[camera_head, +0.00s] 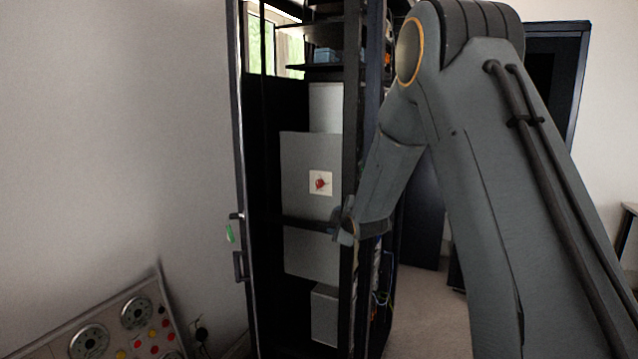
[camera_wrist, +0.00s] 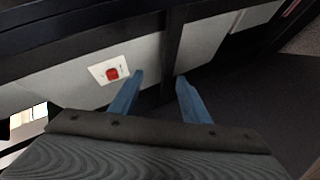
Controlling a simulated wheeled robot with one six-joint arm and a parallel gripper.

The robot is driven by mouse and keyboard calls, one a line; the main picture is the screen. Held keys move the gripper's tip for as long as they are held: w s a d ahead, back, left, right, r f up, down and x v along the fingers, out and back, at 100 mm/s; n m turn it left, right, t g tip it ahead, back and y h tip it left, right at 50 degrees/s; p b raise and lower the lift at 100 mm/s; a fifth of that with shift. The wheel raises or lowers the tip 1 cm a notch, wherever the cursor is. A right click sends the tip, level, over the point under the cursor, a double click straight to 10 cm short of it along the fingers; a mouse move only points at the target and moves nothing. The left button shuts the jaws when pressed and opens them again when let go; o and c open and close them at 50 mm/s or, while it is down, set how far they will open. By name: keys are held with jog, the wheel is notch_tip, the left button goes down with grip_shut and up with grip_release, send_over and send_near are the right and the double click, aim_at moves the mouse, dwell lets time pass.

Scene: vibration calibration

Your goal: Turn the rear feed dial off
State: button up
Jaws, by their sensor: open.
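A red dial (camera_head: 320,183) sits on a white square plate on the grey cabinet panel (camera_head: 300,222) inside a dark rack. In the wrist view the red dial (camera_wrist: 112,74) is on its white plate, left of my gripper's fingers. My gripper (camera_wrist: 160,80) is open, its two blue fingers apart with nothing between them. A dark post of the rack shows behind the gap between the fingers. In the head view my gripper's end is near the rack's front post, below and right of the dial, and its fingertips are hard to make out.
The dark rack frame (camera_head: 352,120) has upright posts beside the panel. A green tag (camera_head: 229,234) hangs at the left post. A control panel with round gauges and coloured buttons (camera_head: 125,325) is at the lower left. Open floor (camera_head: 425,310) shows right of the rack.

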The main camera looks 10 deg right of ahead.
aim_at(318, 185)
jog(key=shift+w+a+r+n+t+y+p, duration=0.35)
jog(key=shift+w+r+n+t+p, duration=0.5)
jog(key=shift+w, duration=1.75)
jog(key=shift+w+a+r+n+t+y+p, duration=0.45)
jog(key=shift+w+r+n, duration=0.75)
jog(key=shift+w, duration=1.45)
jog(key=shift+w+a+r+n+t+y+p, duration=0.3)
jog(key=shift+w+r+n+t, duration=0.75)
jog(key=shift+w, duration=1.55)
jog(key=shift+d+r+g, duration=0.15)
jog(key=shift+g, duration=0.1)
jog(key=c, duration=1)
jog(key=shift+m, duration=0.3)
jog(key=shift+c, duration=0.2)
